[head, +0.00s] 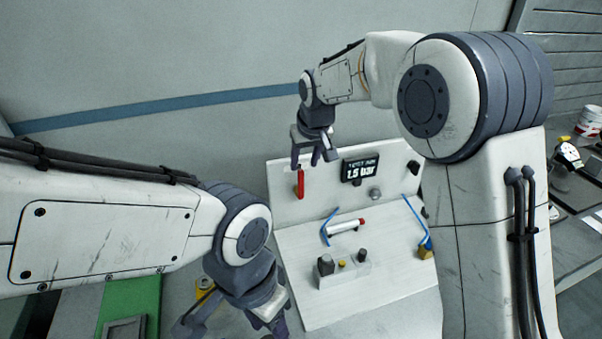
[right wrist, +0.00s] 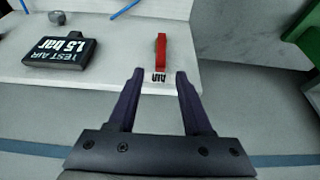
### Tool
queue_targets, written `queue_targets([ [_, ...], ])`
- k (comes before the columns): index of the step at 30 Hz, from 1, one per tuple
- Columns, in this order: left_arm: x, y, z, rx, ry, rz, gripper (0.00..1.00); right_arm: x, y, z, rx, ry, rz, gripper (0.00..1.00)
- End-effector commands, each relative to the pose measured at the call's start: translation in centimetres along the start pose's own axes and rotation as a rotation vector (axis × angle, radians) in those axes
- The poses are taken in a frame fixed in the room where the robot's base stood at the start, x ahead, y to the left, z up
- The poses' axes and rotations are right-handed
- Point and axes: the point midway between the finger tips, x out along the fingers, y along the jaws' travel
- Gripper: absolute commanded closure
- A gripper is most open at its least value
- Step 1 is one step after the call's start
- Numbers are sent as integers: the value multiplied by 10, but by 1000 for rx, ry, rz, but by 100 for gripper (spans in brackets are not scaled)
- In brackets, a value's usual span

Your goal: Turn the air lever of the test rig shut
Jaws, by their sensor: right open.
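The red air lever (head: 300,184) hangs upright on the left part of the test rig's white back panel (head: 330,184). In the right wrist view the lever (right wrist: 161,52) lies just beyond my fingertips, in line with the gap, with an AIR label at its near end. My right gripper (head: 314,161) is open and empty, above the lever in the head view; its two fingers also show in the right wrist view (right wrist: 159,72). The display (head: 360,169) reads 1.5 bar. My left gripper (head: 232,325) appears open, at the bottom edge, its tips partly cut off.
A grey knob (head: 375,194) sits below the display. A green surface (head: 140,297) lies at lower left. A bench with items stands far right.

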Motion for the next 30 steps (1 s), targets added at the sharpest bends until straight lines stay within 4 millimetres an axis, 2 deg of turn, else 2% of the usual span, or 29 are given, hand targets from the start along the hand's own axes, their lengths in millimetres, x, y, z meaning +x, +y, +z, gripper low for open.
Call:
queue_targets([
  [6,-12,1,-1,-1,0,0,50,42,0,1,-1,-6,0,50],
  [12,-18,1,-1,-1,0,0,50,67,-1,0,-1,-3,0,50],
  [16,-19,1,-1,-1,0,0,50,74,-1,0,-1,0,0,50],
  [24,-19,1,-1,-1,0,0,50,76,-1,0,-1,0,-1,50],
  [28,-19,1,-1,-1,0,0,50,76,-1,0,-1,0,-1,100],
  [30,-19,1,-1,-1,0,0,50,76,-1,0,-1,0,-1,100],
])
